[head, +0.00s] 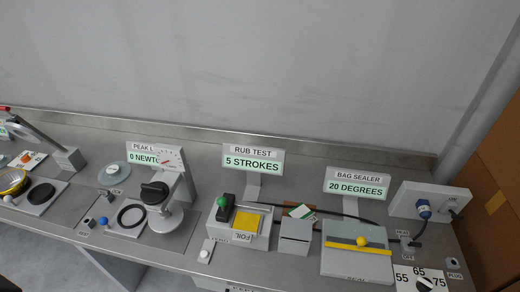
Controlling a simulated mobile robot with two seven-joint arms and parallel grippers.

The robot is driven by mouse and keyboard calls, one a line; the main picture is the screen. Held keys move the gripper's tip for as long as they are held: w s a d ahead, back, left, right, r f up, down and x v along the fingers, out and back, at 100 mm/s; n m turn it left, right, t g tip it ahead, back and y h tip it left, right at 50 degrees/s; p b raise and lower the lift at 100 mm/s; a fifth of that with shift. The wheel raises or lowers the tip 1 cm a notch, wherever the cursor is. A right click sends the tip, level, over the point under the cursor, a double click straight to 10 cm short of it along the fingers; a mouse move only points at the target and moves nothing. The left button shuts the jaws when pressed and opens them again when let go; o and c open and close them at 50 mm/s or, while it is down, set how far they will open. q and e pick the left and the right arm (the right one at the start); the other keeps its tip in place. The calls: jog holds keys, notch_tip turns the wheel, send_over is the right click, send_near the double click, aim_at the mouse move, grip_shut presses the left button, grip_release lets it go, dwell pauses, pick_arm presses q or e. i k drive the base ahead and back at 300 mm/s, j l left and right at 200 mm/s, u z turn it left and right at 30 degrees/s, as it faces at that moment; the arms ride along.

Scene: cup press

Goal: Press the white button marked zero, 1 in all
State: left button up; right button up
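A small white button (204,253) sits on a grey plate at the bench's front edge, left of the foil station. A small label is beside it, but I cannot read whether it says zero. Neither of my grippers shows in the head view, and nothing touches the white button.
The rub test sign (252,160) reads 5 strokes; the bag sealer sign (357,187) reads 20 degrees. A blue button (103,221) is left of the press. A cardboard-brown panel (490,205) bounds the right.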

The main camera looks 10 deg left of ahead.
aim_at(204, 255)
jog(key=u, duration=0.9)
jog(key=j+z, duration=0.25)
jog(key=k+j+z, duration=0.25)
jog(key=j, duration=0.2)
jog(key=i, duration=0.5)
